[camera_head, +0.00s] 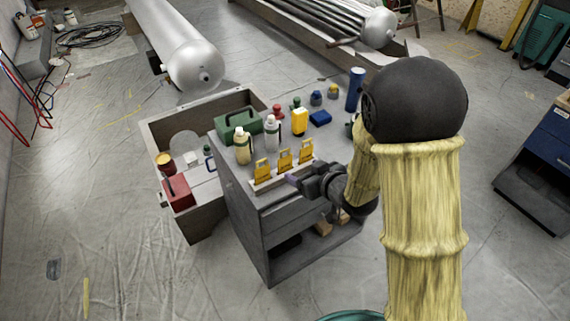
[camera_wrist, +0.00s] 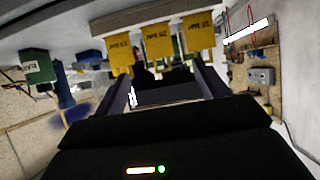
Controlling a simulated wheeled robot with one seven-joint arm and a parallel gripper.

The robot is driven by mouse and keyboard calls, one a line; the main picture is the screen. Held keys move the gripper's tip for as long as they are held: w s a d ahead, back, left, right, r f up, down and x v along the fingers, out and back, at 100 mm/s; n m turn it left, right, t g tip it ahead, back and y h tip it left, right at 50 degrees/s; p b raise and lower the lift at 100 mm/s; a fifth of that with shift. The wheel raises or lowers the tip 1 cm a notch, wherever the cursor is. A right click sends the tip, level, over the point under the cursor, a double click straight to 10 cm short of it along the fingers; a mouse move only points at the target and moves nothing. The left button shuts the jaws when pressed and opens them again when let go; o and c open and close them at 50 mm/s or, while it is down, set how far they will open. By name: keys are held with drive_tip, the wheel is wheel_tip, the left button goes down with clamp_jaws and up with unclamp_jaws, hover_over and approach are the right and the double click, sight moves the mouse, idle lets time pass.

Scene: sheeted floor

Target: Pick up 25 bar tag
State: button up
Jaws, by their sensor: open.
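Three yellow tags stand in a row on a pale holder (camera_head: 283,176) on top of a grey cabinet. The middle tag (camera_head: 285,160) also shows in the wrist view (camera_wrist: 159,42), where its small label seems to read 25 bar. The wrist view also shows a tag on either side of it, the left one (camera_wrist: 121,52) and the right one (camera_wrist: 199,32); their labels are hard to read. My gripper (camera_head: 291,180) is close to the row, on its near right side. Its jaws (camera_wrist: 162,78) are open and empty, with the middle tag ahead between the fingers.
Behind the tags stand a green box (camera_head: 238,124), a cream bottle (camera_head: 242,150), a white bottle (camera_head: 271,135), a yellow container (camera_head: 299,121) and a tall blue bottle (camera_head: 355,90). An open grey crate (camera_head: 190,225) adjoins the cabinet (camera_head: 262,232) at left.

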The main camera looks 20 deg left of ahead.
sight(286, 160)
drive_tip(key=shift+x, duration=2.2)
drive_tip(key=shift+w, duration=0.1)
drive_tip(key=x, duration=0.5)
drive_tip(key=shift+w+r, duration=0.1)
drive_tip(key=shift+w, duration=0.05)
drive_tip(key=c, duration=1)
drive_tip(key=shift+c, duration=0.2)
drive_tip(key=shift+r, duration=0.1)
wheel_tip(286, 160, up, 10)
drive_tip(key=p, duration=0.1)
